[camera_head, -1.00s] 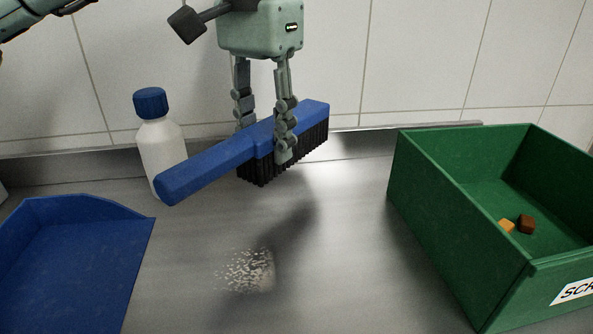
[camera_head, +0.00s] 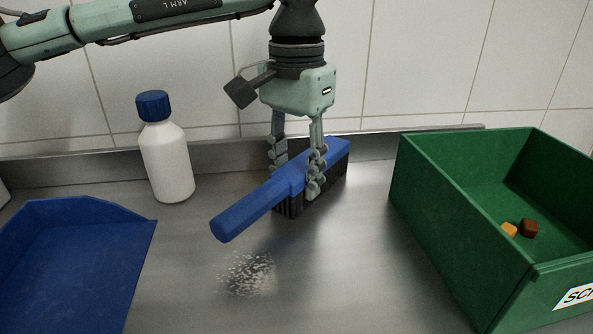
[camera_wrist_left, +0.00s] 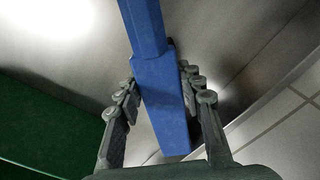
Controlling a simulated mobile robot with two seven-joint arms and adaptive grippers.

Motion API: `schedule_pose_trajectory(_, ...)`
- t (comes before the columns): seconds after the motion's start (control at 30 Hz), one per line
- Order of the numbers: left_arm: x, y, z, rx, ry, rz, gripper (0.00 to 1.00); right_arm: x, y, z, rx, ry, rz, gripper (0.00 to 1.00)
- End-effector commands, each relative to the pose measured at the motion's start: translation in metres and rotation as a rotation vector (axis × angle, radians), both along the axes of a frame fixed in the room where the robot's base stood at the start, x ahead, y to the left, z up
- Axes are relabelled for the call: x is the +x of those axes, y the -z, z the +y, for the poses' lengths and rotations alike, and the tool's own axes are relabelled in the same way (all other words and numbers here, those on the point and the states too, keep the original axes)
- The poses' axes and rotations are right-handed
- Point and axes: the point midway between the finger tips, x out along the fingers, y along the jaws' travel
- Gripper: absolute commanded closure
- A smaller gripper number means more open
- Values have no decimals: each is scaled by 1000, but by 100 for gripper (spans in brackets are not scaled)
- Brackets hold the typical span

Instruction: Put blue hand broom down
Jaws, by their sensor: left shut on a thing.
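The blue hand broom (camera_head: 262,203) has a blue handle pointing to the front left and black bristles facing down. My left gripper (camera_head: 298,178) is shut on the broom's head, one finger on each side. The bristles are at or very near the metal surface; I cannot tell whether they touch. In the left wrist view the broom (camera_wrist_left: 160,95) lies between the two fingers (camera_wrist_left: 163,100), its handle running up to the top edge. My right gripper does not show.
A white bottle with a blue cap (camera_head: 167,160) stands behind, left of the broom. A blue dustpan (camera_head: 70,260) is at the left. A pile of pale crumbs (camera_head: 250,273) lies in front. A green bin (camera_head: 450,225) with small orange and brown pieces stands right. A wall is behind.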

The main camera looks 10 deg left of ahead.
Motion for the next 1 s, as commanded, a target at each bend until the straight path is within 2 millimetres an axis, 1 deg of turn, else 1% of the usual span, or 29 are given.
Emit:
schedule_pose_trajectory(0.23, 0, 2, 0, 0, 0, -1, 99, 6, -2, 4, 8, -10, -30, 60)
schedule_pose_trajectory(0.27, 0, 2, 0, 0, 0, 0, 60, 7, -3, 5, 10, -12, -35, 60)
schedule_pose_trajectory(0.4, 0, 2, 0, 0, 0, 0, 43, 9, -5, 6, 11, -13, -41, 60)
schedule_pose_trajectory(0.73, 0, 1, 0, 0, 0, 0, 42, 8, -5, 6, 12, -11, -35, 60)
schedule_pose_trajectory(0.83, 0, -2, 0, 0, 0, 0, 42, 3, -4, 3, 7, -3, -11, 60)
schedule_pose_trajectory(0.87, 0, -5, 0, -1, 0, -2, 42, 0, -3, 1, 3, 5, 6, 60)
schedule_pose_trajectory(1.0, 1, -34, -1, -2, 0, -4, 42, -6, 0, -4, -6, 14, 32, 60)
